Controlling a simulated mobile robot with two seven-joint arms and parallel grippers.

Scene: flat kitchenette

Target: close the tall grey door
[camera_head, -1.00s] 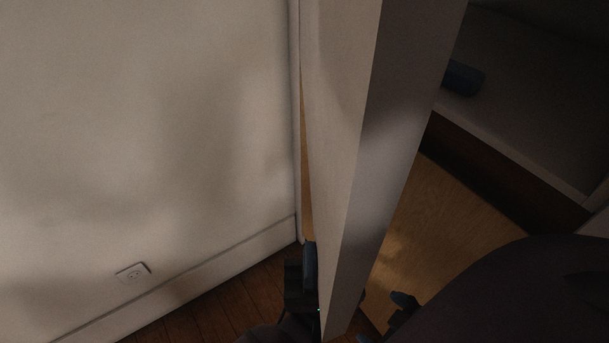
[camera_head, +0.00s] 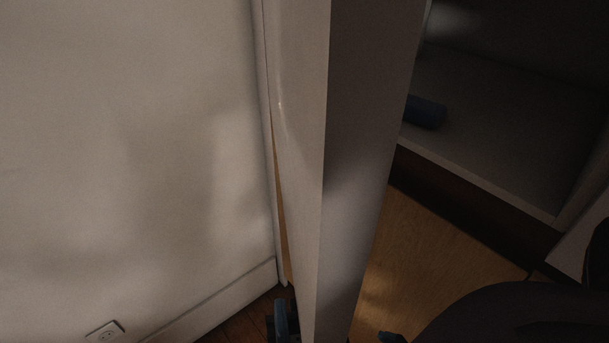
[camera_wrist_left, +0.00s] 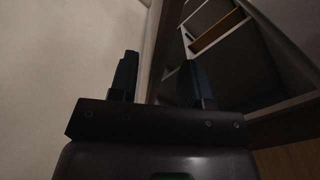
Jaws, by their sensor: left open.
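The tall grey door (camera_head: 360,150) stands open, its edge towards me in the head view. It also shows in the left wrist view (camera_wrist_left: 154,45), running up between the fingers. My left gripper (camera_head: 338,328) is open at the bottom of the head view, one finger on each side of the door. In the left wrist view the gripper (camera_wrist_left: 158,62) has its fingers apart around the door's edge; I cannot tell whether either touches it. My right gripper is not in view.
A pale wall (camera_head: 120,150) with a socket (camera_head: 105,331) is close on the left. Right of the door is a dark open cabinet with a shelf (camera_head: 490,150) holding a blue cylinder (camera_head: 425,112). Wooden floor (camera_head: 430,250) shows below it. A dark part of mine fills the lower right.

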